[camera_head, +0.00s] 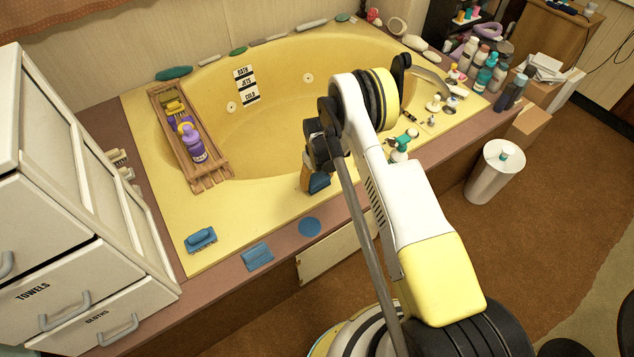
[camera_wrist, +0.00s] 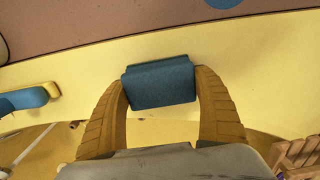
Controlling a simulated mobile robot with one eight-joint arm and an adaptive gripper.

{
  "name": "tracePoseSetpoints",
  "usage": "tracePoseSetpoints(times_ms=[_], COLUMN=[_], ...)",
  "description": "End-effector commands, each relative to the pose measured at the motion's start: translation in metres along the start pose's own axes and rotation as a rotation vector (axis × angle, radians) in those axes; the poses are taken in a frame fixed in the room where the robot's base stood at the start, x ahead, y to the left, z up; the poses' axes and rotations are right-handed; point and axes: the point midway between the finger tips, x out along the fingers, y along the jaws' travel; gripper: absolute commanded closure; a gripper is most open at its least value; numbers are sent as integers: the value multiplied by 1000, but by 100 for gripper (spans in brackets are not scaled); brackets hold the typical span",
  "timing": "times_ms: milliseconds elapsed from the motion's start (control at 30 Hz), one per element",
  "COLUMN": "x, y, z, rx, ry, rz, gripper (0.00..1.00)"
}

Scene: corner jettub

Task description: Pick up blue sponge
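The blue sponge (camera_wrist: 160,84) is a small dark-blue block between the two tan, ribbed fingers of my gripper (camera_wrist: 160,90) in the wrist view. A finger presses each of its short ends, so my gripper is shut on it. In the head view my gripper (camera_head: 312,180) hangs by the front rim of the yellow tub (camera_head: 270,192), with the sponge (camera_head: 320,183) partly hidden by the finger. The sponge appears over the yellow rim; I cannot tell whether it still touches it.
A wooden caddy (camera_head: 217,178) with a purple bottle (camera_head: 193,144) spans the tub's left end. A blue brush (camera_head: 201,239), blue cloth (camera_head: 257,257) and blue disc (camera_head: 309,227) lie at the front left. A teal-topped bottle (camera_head: 400,148) stands right of my gripper. White drawers (camera_head: 70,250) stand at left.

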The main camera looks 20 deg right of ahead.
Motion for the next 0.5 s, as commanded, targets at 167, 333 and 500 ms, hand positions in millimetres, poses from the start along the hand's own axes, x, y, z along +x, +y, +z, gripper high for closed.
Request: tracePoseSetpoints(times_ms=[167,333,500], x=[0,-3,-20], y=[0,0,0], z=[0,0,0], rx=[0,0,0], ry=[0,0,0], rz=[0,0,0], gripper=[44,44,44])
